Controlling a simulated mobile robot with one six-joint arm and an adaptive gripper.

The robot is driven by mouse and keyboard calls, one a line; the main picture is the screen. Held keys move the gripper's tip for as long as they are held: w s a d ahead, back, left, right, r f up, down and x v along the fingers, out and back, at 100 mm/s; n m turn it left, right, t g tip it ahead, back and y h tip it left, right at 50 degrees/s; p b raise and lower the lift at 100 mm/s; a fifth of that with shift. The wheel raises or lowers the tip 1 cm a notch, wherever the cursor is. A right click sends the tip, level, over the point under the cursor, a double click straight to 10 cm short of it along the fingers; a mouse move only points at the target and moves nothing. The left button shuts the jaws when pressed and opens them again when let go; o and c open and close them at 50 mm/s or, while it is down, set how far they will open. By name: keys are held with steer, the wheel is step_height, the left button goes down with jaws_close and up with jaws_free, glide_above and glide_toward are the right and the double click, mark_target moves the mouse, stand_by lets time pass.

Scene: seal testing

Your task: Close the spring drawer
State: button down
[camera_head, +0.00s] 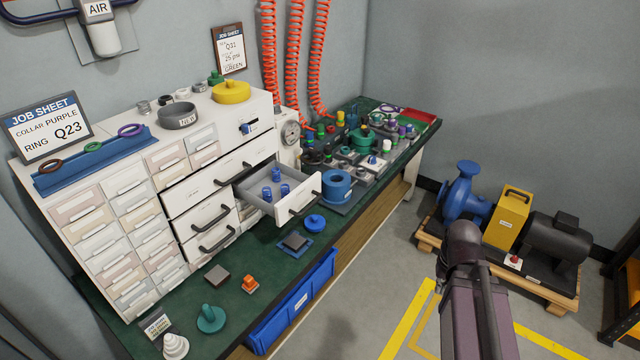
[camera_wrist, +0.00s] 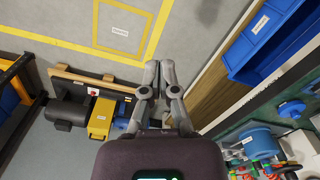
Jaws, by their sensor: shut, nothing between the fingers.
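The spring drawer (camera_head: 300,203) is pulled out of the white cabinet (camera_head: 187,205) on the bench. Its tray is open on top and holds several small blue parts (camera_head: 276,190). A dark handle is on its front face. My gripper (camera_wrist: 159,68) is shut and empty in the wrist view, over the floor beside the bench. In the head view my arm stands at the lower right, well apart from the drawer; the fingers cannot be made out there. The drawer does not clearly show in the wrist view.
The green bench top (camera_head: 262,268) carries a blue spool (camera_head: 337,184), a blue knob part (camera_head: 315,223), an orange part (camera_head: 250,284) and a teal part (camera_head: 210,319). A blue bin (camera_head: 292,303) hangs at the bench's front edge. A pump on a pallet (camera_head: 553,291) stands at right.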

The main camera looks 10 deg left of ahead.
steer(key=shift+d, duration=0.1)
steer(key=shift+w, duration=0.1)
steer(key=w+a+r+m+t+y+p, duration=0.2)
steer(key=w+a+r+m, duration=0.4)
steer(key=w+a+m, duration=0.4)
steer(key=w+a+r+m+t+y+p, duration=0.1)
steer(key=w+a+r+m+y+p, duration=0.3)
steer(key=w+a+m, duration=0.6)
steer(key=a+r+m+y, duration=0.2)
steer(key=a+r, duration=0.1)
steer(key=a, duration=0.3)
steer(key=shift+a+m+t+y+p, duration=0.15)
steer(key=shift+m+t+y+p, duration=0.15)
steer(key=shift+t+y+p, duration=0.1)
steer(key=shift+w+a+f, duration=0.1)
steer(key=shift+w+f, duration=0.05)
steer(key=shift+f, duration=0.05)
